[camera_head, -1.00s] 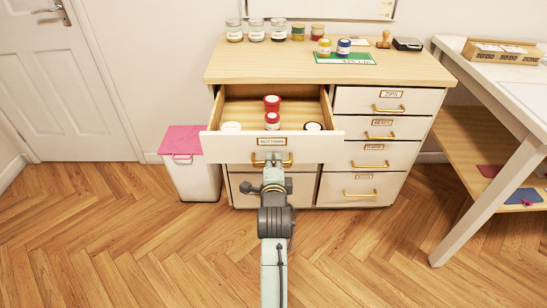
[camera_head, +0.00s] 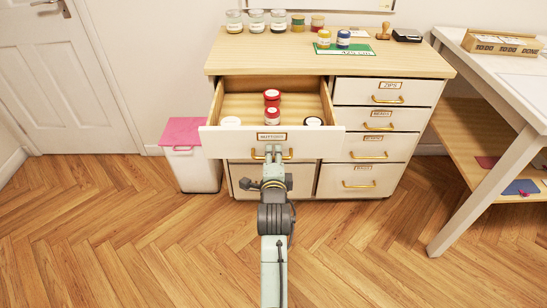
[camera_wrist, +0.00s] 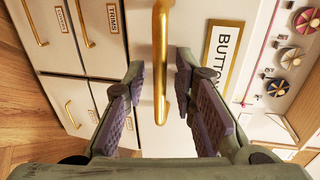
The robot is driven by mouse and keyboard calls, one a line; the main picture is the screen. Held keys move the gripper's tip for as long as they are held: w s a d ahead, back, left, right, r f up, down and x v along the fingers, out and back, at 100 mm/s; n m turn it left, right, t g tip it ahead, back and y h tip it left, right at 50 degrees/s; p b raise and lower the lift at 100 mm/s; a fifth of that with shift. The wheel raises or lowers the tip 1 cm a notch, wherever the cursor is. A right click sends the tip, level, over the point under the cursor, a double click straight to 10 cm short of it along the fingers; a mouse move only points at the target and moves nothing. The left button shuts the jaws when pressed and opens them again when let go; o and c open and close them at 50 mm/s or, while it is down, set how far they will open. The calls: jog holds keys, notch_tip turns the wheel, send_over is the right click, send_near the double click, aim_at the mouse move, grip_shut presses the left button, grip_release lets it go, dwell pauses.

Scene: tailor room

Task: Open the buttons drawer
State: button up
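The buttons drawer (camera_head: 215,144) is pulled well out of the cabinet, with its inside in view. Its white front bears a "BUTTONS" label (camera_head: 271,136), which also shows in the wrist view (camera_wrist: 224,58). My gripper (camera_head: 273,150) is at the drawer's brass handle (camera_head: 288,155). In the wrist view my gripper (camera_wrist: 160,82) is open, with one purple-padded finger on each side of the handle (camera_wrist: 159,45). Gaps show between the fingers and the bar.
Shut drawers, including zips (camera_head: 389,86), stand to the right of the open one. Jars (camera_head: 278,22) and a green mat (camera_head: 345,50) are on the cabinet top. A pink-covered bin (camera_head: 190,165) is at left, a white table (camera_head: 490,60) at right. The floor in front is clear.

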jog(key=shift+s, duration=0.1)
jog(key=v, duration=0.7)
jog(key=shift+s, duration=0.15)
dwell(0.5)
